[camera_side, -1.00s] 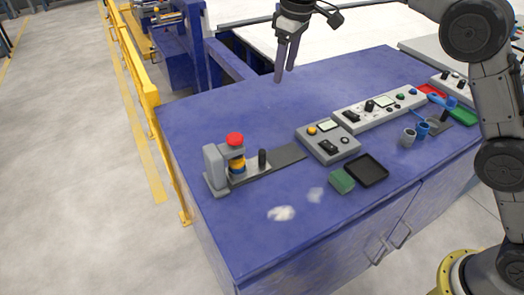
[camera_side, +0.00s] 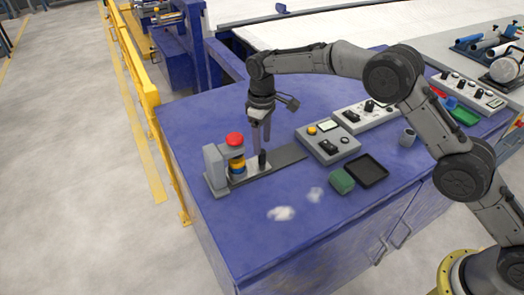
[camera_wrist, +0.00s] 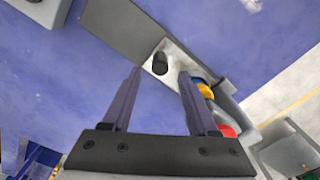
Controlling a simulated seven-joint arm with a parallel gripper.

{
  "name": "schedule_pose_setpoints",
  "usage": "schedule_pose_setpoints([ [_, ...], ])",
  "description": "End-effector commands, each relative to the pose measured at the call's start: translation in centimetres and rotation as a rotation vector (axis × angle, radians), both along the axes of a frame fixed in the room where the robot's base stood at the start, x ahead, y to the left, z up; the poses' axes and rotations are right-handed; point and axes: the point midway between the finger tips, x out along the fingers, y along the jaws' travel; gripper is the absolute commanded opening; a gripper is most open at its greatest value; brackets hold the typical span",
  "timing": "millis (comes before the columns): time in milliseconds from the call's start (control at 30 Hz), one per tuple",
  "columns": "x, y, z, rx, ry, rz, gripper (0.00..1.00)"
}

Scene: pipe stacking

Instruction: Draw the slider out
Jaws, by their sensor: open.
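The slider (camera_side: 250,173) is a light grey plate with an upright black knob (camera_side: 262,160) on it. It lies on a dark grey track (camera_side: 288,155), its left end at the grey fixture (camera_side: 215,170). A stack of rings, red (camera_side: 235,139) on top with yellow and blue below, stands at the fixture. My gripper (camera_side: 261,148) is open and points down at the knob. In the wrist view the black knob (camera_wrist: 160,63) shows between and just beyond my open fingertips (camera_wrist: 160,75). Whether a finger touches the knob, I cannot tell.
A grey control box (camera_side: 328,143) stands right of the track. A black tray (camera_side: 367,171) and a green block (camera_side: 342,181) lie nearer the front edge. The dark track to the slider's right is bare. A yellow rail (camera_side: 150,95) runs beyond the table's left side.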

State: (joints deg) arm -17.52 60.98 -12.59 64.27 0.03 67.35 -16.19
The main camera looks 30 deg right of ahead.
Motion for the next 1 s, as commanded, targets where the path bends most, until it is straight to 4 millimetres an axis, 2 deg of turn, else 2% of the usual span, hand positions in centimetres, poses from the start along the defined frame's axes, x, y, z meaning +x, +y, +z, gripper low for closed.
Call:
schedule_pose_setpoints([
  [100, -0.1, 0.0, -2.1, -0.001, 0.003, 0.0, 0.59],
  [300, 0.0, 0.0, -4.0, 0.0, 0.0, 0.0, 0.59],
  [667, 0.0, 0.0, -4.5, 0.0, 0.0, 0.0, 0.59],
  [767, 0.0, 0.0, -4.5, 0.0, 0.0, 0.0, 0.45],
  [1000, 0.0, 0.0, -4.5, 0.001, -0.001, 0.0, 0.02],
])
